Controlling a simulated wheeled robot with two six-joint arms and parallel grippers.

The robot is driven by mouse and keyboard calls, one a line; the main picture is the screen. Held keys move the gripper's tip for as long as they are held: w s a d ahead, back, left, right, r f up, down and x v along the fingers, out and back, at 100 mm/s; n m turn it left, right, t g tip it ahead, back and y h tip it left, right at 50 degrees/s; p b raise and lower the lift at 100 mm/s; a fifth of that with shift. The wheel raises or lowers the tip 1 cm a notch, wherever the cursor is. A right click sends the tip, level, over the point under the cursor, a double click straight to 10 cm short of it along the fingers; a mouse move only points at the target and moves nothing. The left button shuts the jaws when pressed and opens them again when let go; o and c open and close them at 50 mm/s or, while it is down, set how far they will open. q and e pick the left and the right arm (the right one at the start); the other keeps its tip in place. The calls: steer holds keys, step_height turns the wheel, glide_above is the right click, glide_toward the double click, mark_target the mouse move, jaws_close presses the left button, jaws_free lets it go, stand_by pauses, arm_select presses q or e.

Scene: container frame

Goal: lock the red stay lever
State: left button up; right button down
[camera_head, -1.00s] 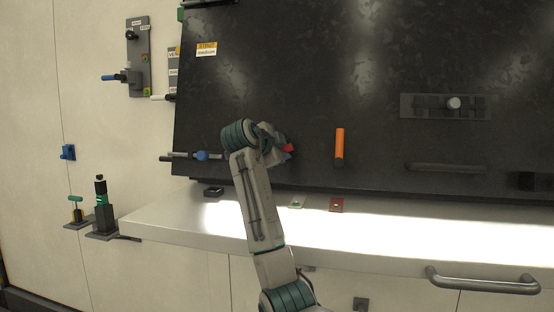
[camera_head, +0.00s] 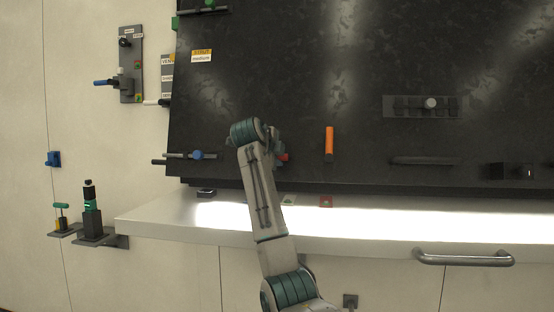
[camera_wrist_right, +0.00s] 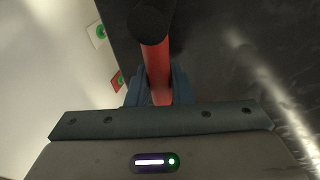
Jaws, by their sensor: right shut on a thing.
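The red stay lever (camera_wrist_right: 158,72) runs down the middle of the right wrist view, with a black round end (camera_wrist_right: 150,22). My right gripper (camera_wrist_right: 156,93) is shut on it, with dark blue fingers on both sides of the red bar. In the head view my right gripper (camera_head: 272,150) is at the lower part of the dark panel, mostly hidden behind my own wrist. Only a small bit of the red lever (camera_head: 283,157) shows beside it. My left gripper is in neither view.
An orange handle (camera_head: 329,143) stands on the dark panel (camera_head: 290,60) right of my gripper. Below, the pale ledge (camera_head: 400,220) carries a green-marked plate (camera_head: 289,199) and a red-marked plate (camera_head: 326,202). A blue-knobbed rod (camera_head: 197,155) lies left. A grey bar handle (camera_head: 463,258) projects below the ledge.

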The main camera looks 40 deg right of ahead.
steer(key=shift+f, duration=0.15)
steer(key=c, duration=1.3)
jaws_free()
steer(key=shift+w, duration=0.1)
steer(key=shift+s+a, duration=0.2)
steer(key=shift+a, duration=0.15)
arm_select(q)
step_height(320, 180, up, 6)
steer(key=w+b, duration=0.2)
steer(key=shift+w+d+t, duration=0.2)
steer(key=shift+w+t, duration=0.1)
arm_select(e)
steer(key=v, duration=1)
